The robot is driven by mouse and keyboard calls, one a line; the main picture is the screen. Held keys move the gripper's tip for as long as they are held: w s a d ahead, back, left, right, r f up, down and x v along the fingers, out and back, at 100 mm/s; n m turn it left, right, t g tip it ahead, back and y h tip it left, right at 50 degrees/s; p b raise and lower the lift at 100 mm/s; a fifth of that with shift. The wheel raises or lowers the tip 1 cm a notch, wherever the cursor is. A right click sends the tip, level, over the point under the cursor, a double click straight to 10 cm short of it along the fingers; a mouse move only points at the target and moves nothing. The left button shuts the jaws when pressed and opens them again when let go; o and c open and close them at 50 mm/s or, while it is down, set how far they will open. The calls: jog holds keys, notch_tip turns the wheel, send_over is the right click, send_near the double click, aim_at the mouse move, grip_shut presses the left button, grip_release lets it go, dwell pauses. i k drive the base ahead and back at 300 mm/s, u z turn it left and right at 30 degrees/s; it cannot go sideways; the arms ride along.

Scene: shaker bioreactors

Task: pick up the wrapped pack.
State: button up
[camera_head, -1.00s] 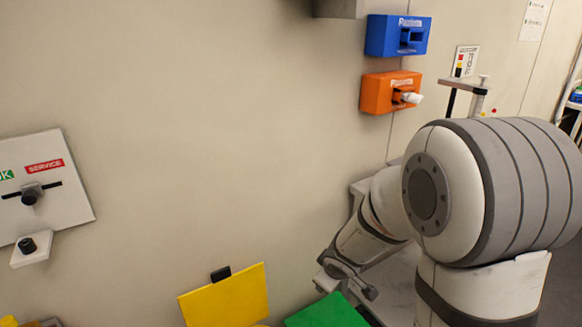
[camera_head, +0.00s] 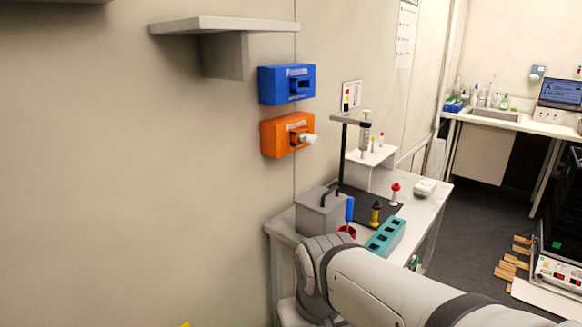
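I cannot make out a wrapped pack for certain in the head view. A small white rounded object (camera_head: 424,188) lies at the right end of the work table, too small to identify. A white piece (camera_head: 307,138) sticks out of the orange wall box (camera_head: 276,138); I cannot tell what it is. My arm crosses the bottom of the view in front of the table, and my gripper is out of sight.
The work table (camera_head: 431,206) holds a grey box (camera_head: 321,213), a teal rack (camera_head: 386,237), and red-capped and yellow bottles. A blue wall box (camera_head: 287,84) and a shelf (camera_head: 224,24) jut out above. Wooden pieces (camera_head: 512,258) lie on the floor at right.

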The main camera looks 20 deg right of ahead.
aim_at(424, 187)
jog(key=z, duration=2.9)
jog(key=i, duration=2.45)
jog(key=u, duration=2.25)
